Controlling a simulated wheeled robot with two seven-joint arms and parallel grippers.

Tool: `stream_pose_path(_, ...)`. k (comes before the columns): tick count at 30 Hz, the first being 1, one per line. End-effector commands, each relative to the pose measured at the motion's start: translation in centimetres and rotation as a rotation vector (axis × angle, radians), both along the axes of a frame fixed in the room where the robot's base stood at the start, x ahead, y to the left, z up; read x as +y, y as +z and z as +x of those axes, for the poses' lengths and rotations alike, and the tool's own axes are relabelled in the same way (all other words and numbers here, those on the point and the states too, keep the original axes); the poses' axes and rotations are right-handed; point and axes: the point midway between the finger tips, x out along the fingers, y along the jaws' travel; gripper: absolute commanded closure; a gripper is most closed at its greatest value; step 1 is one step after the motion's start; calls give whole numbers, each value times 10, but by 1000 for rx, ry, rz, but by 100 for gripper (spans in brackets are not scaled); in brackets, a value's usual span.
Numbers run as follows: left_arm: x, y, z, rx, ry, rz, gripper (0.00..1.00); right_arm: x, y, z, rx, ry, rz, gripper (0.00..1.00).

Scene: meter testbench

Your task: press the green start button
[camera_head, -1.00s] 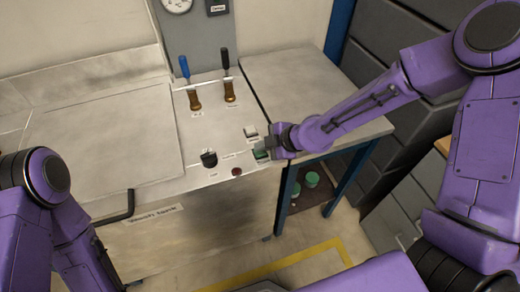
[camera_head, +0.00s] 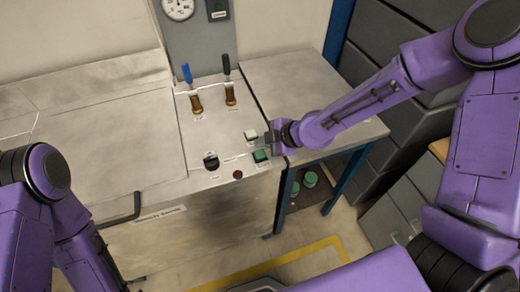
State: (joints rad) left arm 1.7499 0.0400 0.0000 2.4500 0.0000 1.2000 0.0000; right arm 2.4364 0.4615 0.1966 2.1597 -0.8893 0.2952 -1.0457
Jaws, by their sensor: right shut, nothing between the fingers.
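The green start button (camera_head: 260,156) is near the front right edge of the bench's control panel, and its top is in plain view. My right gripper (camera_head: 264,138) is shut and empty. In the picture it is just above and right of the green button, with its tip close to the white switch (camera_head: 251,135). I cannot tell whether the tip touches that switch. My left arm comes in at the lower left, but its gripper is out of the picture.
A black knob (camera_head: 211,161) and a dark red button (camera_head: 238,174) are left of the green button. Two levers, one blue-handled (camera_head: 187,73) and one black-handled (camera_head: 227,66), stand behind. A side table (camera_head: 290,80) adjoins on the right. The bench's left top is clear.

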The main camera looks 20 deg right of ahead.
Motion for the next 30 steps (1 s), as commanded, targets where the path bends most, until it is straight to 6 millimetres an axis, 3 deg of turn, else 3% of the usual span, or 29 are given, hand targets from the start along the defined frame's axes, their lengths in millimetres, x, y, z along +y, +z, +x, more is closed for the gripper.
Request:
stream_pose_path(1, 0, 11, 0, 0, 0, 0, 100, 0, 11, 0, 0, 0, 0, 100)
stream_pose_path(8, 0, 30, 0, 0, 0, 0, 100, 0, 31, 0, 0, -1, 1, 100)
stream_pose_path(30, 0, 27, 0, 0, 0, 0, 100, 0, 28, 0, 0, -1, 1, 100)
